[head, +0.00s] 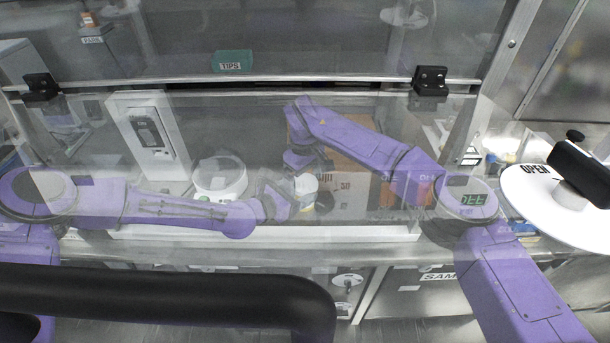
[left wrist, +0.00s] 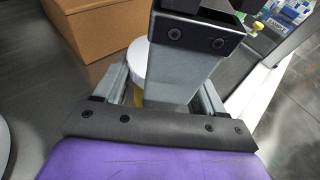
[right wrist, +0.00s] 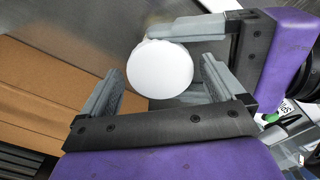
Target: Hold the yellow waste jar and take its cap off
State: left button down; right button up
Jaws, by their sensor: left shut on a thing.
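The yellow waste jar (head: 306,203) stands upright with its white cap (head: 306,184) on it, seen through glass in the head view. My left gripper (head: 292,200) is shut on the jar from the left. In the left wrist view, the yellow body (left wrist: 137,98) shows between the fingers, partly hidden by a grey gripper part in front. My right gripper (head: 303,166) is just above the jar. In the right wrist view, the round white cap (right wrist: 160,68) appears between its open fingers, with a small gap on each side.
A brown cardboard box (head: 345,165) stands behind the jar, close to my right arm. A round white device (head: 219,177) is left of the jar. A clear glass sash with a metal lower edge (head: 250,82) crosses the view. A white disc marked OPEN (head: 545,200) is at right.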

jog(key=c, duration=1)
jog(key=shift+o, duration=0.2)
jog(key=shift+n, duration=1.6)
jog(key=o, duration=1.1)
jog(key=shift+r, duration=2.3)
notch_tip(320, 180, up, 3)
jog(key=m, duration=0.3)
jog(key=shift+r, duration=0.1)
notch_tip(320, 180, down, 8)
jog(key=shift+r, duration=0.1)
jog(key=c, duration=1.1)
jog(key=shift+n, duration=1.5)
